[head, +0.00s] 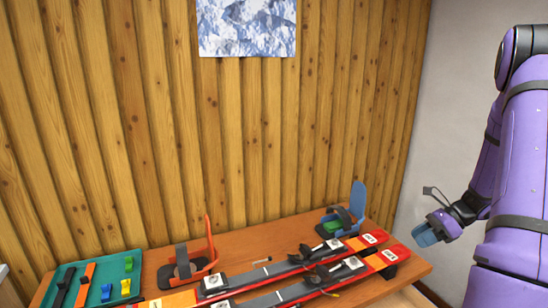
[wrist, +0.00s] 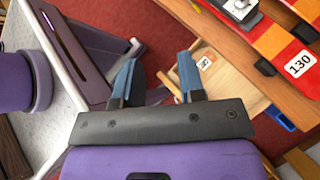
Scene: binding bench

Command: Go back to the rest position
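My gripper (head: 432,233) is at the right of the head view, raised beside the right end of the bench and apart from everything on it. In the wrist view my gripper (wrist: 158,78) shows two blue fingertips spread wide with nothing between them. The wooden bench (head: 290,236) carries a pair of red and black skis with bindings. One ski end (wrist: 296,62) with the label 130 shows at the upper right of the wrist view.
A green tray (head: 47,303) with small coloured parts lies at the bench's left. An orange-and-grey binding (head: 184,265) and a blue one (head: 357,198) stand toward the back. A wooden box (wrist: 234,68) shows below the bench edge. Log wall (head: 250,130) behind.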

